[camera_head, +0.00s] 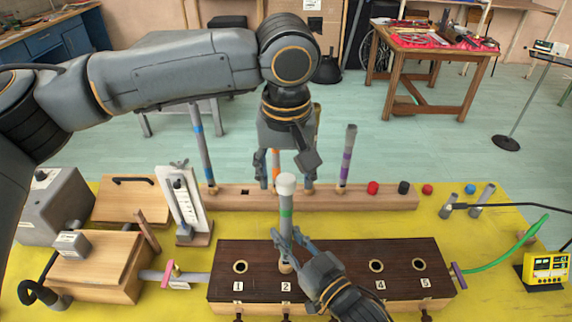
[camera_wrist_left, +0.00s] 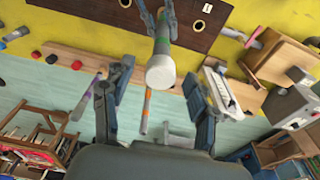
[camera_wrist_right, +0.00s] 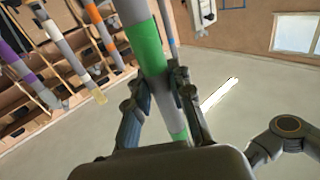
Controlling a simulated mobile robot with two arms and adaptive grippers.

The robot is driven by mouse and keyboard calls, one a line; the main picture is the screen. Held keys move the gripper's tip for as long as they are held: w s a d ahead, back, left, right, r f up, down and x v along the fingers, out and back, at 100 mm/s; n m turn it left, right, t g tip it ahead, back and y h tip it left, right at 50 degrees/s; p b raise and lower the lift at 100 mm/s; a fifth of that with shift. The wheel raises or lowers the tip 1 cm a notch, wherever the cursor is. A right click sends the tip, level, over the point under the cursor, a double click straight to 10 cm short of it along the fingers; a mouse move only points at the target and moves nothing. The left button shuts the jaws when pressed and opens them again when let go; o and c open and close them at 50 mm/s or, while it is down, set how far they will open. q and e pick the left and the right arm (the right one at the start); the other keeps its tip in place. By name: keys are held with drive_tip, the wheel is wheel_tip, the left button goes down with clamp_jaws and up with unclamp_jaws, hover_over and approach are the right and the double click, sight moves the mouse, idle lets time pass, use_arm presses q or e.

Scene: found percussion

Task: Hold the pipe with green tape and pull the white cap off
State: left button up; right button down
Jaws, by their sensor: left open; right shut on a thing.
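The grey pipe with green tape (camera_head: 286,212) stands upright at the hole marked 2 in the dark wooden block (camera_head: 330,254). The white cap (camera_head: 286,184) sits on its top end. My right gripper (camera_head: 288,238) is shut on the pipe low down, below the upper green band; the right wrist view shows its fingers on the pipe (camera_wrist_right: 145,45). My left gripper (camera_head: 285,165) is open and empty above and behind the cap. In the left wrist view the cap (camera_wrist_left: 160,72) lies between and beyond the spread fingers (camera_wrist_left: 158,85), apart from them.
A wooden rack (camera_head: 240,199) behind holds several taped pipes, including a purple-banded one (camera_head: 347,160). Red (camera_head: 373,187) and black (camera_head: 403,187) caps stand at its right. A metronome-like white device (camera_head: 186,200) and wooden boxes (camera_head: 95,262) stand at left.

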sight(286, 179)
use_arm(q)
drive_tip(key=c, duration=1.2)
drive_tip(key=shift+r, duration=0.1)
drive_tip(key=shift+r, duration=0.2)
drive_tip(key=shift+r, duration=1.05)
drive_tip(key=shift+r, duration=0.1)
drive_tip(key=shift+r, duration=1.4)
use_arm(e)
drive_tip(key=c, duration=1.1)
unclamp_jaws()
